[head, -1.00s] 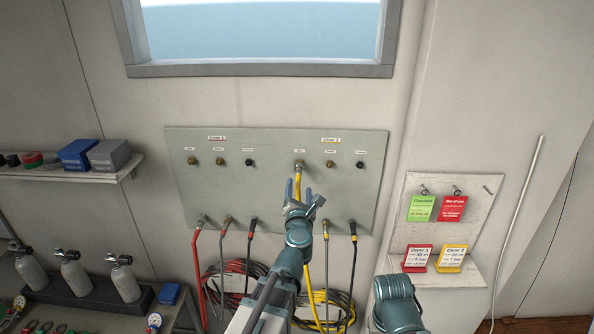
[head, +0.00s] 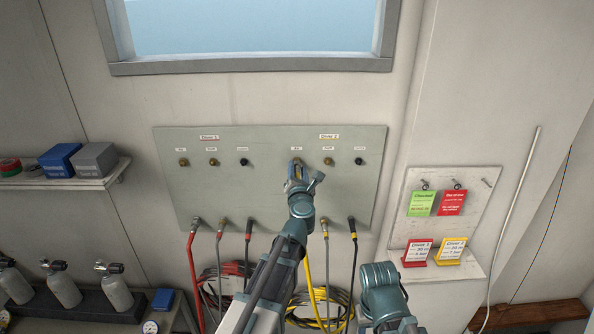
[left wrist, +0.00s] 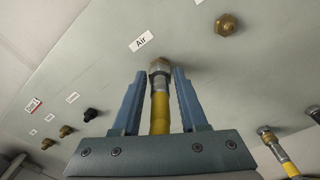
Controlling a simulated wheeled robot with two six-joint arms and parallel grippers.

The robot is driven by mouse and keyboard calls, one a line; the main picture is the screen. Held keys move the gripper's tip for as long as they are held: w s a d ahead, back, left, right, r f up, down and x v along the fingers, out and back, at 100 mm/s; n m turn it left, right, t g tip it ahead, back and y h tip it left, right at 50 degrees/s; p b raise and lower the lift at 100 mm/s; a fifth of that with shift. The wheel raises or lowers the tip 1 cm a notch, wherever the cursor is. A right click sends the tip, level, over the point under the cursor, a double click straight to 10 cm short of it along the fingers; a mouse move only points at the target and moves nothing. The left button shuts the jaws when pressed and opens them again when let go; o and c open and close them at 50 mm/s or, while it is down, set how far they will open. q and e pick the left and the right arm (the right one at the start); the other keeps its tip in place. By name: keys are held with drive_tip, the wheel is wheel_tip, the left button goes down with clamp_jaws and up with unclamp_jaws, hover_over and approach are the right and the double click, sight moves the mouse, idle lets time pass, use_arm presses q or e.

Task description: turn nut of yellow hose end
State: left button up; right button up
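The yellow hose end (left wrist: 160,108) is at the "Air" port in the Diver 2 group of the panel. Its metal nut (left wrist: 159,68) sits against the panel face, and in the head view the nut (head: 296,162) shows just above my fingers. My left gripper (left wrist: 159,72) is open, with one blue finger on each side of the hose end. The fingertips reach up to about the nut, with a small gap visible on both sides. In the head view my left gripper (head: 298,173) hides most of the hose end. My right gripper is not in view.
The grey panel (head: 265,195) carries other ports, including a brass one (left wrist: 228,25) to the right. Several hoses hang from its lower row, with coils (head: 320,305) below. A card board (head: 440,220) is at right. Cylinders (head: 62,287) stand at left.

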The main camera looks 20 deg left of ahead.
use_arm(q)
clamp_jaws()
drive_tip(key=shift+m, duration=0.6)
drive_tip(key=m, duration=0.3)
drive_tip(key=shift+f+b, duration=0.1)
drive_tip(key=shift+b, duration=0.2)
drive_tip(key=m+b, duration=0.1)
drive_tip(key=m, duration=0.4)
drive_tip(key=shift+d+f+m+y, duration=0.1)
drive_tip(key=shift+f+m+y, duration=0.05)
drive_tip(key=shift+m+y, duration=0.2)
drive_tip(key=m+b, duration=0.1)
drive_tip(key=m, duration=0.5)
drive_tip(key=shift+f+m+t, duration=0.15)
drive_tip(key=shift+m+t, duration=0.1)
drive_tip(key=shift+t, duration=0.05)
drive_tip(key=m, duration=0.3)
drive_tip(key=shift+m+t+b, duration=0.3)
drive_tip(key=shift+m+b, duration=0.1)
drive_tip(key=shift+m, duration=1.6)
